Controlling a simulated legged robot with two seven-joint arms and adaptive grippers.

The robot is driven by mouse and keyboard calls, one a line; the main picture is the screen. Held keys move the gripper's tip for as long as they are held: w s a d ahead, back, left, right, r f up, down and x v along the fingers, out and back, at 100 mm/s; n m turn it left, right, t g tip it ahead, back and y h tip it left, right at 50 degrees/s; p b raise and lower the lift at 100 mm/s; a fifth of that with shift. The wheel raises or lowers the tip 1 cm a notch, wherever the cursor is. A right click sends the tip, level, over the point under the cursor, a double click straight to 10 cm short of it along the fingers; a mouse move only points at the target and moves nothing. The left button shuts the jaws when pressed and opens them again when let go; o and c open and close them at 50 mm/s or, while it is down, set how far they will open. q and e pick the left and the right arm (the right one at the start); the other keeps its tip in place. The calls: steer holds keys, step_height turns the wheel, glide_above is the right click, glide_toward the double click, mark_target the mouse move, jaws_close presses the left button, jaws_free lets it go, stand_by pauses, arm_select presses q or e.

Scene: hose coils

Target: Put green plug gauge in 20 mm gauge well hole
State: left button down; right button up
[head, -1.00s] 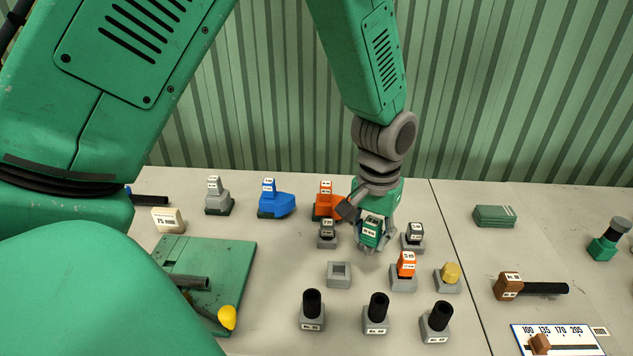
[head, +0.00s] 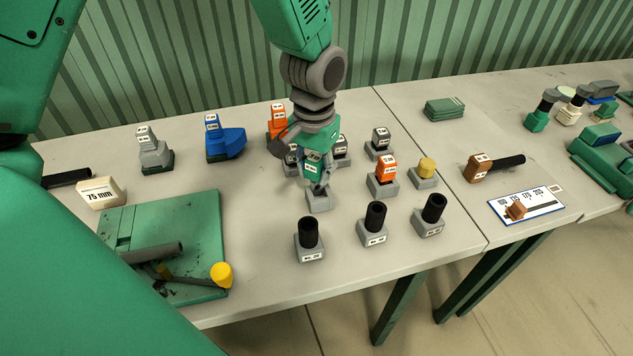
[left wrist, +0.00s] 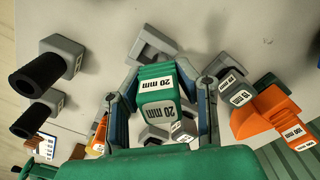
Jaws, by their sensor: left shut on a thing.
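The green plug gauge (head: 313,163), labelled 20 mm, is held in my left gripper (head: 316,182); in the left wrist view the gauge (left wrist: 157,92) sits between the two fingers. A grey well block (head: 320,202) stands just below it in the head view, its top partly hidden by the gripper and gauge. In the left wrist view the well block (left wrist: 152,46) shows a square opening and lies beyond the gauge. The gauge looks above the block and not inside it; the exact gap cannot be told. My right gripper is not in view.
Black tubes in grey blocks (head: 375,225) stand in front. An orange gauge (head: 384,170), a yellow plug (head: 426,167) and a grey gauge (head: 380,140) stand right. Blue (head: 224,140) and grey (head: 153,152) tools stand behind left. A green plate (head: 200,210) lies left.

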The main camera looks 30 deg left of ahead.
mark_target(318, 190)
arm_select(q)
steer(key=shift+s+f, duration=0.2)
steer(key=shift+f, duration=1.05)
steer(key=shift+w+d+f, duration=0.1)
steer(key=shift+d+f, duration=0.2)
steer(key=shift+d, duration=0.4)
steer(key=shift+w+d, duration=0.1)
steer(key=shift+d, duration=0.2)
steer(key=c, duration=1.3)
jaws_free()
steer(key=shift+d, duration=0.1)
steer(key=shift+o, duration=0.4)
steer(key=shift+r, duration=0.1)
steer(key=shift+a, duration=0.65)
steer(key=shift+a+r, duration=0.15)
steer(key=shift+a, duration=0.05)
steer(key=r, duration=1.1)
steer(key=shift+d+r, duration=0.25)
steer(key=shift+d, duration=0.1)
steer(key=shift+a, duration=0.3)
steer(key=shift+d, duration=0.1)
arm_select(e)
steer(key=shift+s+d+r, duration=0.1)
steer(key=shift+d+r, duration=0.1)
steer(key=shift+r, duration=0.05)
